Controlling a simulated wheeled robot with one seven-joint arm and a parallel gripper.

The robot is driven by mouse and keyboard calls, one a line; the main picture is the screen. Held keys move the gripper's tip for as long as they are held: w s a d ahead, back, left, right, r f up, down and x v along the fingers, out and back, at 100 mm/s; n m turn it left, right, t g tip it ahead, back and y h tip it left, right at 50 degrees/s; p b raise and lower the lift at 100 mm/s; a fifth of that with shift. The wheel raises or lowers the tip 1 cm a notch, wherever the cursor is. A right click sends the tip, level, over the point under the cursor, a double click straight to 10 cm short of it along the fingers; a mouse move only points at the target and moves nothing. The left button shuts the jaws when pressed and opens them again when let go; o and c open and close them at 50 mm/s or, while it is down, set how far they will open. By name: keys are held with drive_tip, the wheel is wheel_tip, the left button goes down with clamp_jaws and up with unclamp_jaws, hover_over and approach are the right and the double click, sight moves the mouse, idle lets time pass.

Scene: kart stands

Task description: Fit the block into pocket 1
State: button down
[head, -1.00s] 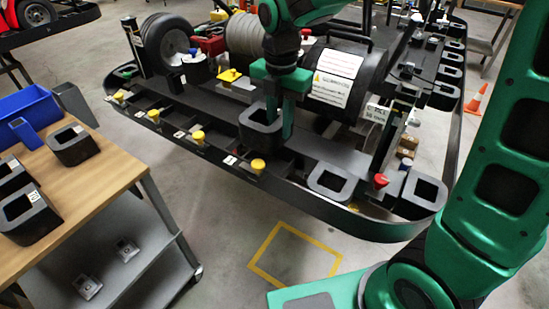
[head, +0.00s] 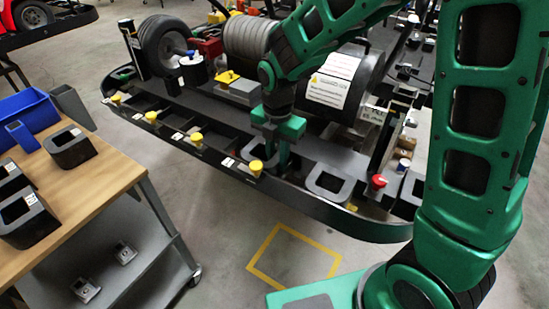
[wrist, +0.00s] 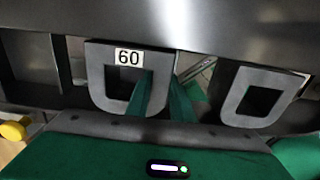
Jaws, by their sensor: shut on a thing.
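The block (wrist: 97,75) is a dark grey D-shaped ring with a white "60" label, seen in the wrist view. My gripper (wrist: 166,100) is shut on its right wall, one green finger inside the hole and one outside. In the head view my gripper (head: 282,158) points down at the front rail of the stand, and the block there is mostly hidden in shadow. The block's top looks near the rail's level; I cannot tell if it is fully seated. The tag by the yellow knob (head: 256,168) is too small to read surely.
A similar block (head: 327,181) sits in the rail to the right, also in the wrist view (wrist: 236,100). A red knob (head: 378,181) stands beyond it. The wooden table (head: 105,175) at left holds several blocks and blue bins. Floor in front is open.

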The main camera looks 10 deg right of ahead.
drive_tip(key=c, duration=1.6)
unclamp_jaws()
drive_tip(key=shift+f, duration=0.1)
drive_tip(key=shift+o, duration=0.2)
wheel_tip(320, 180, up, 12)
drive_tip(key=shift+s, duration=0.1)
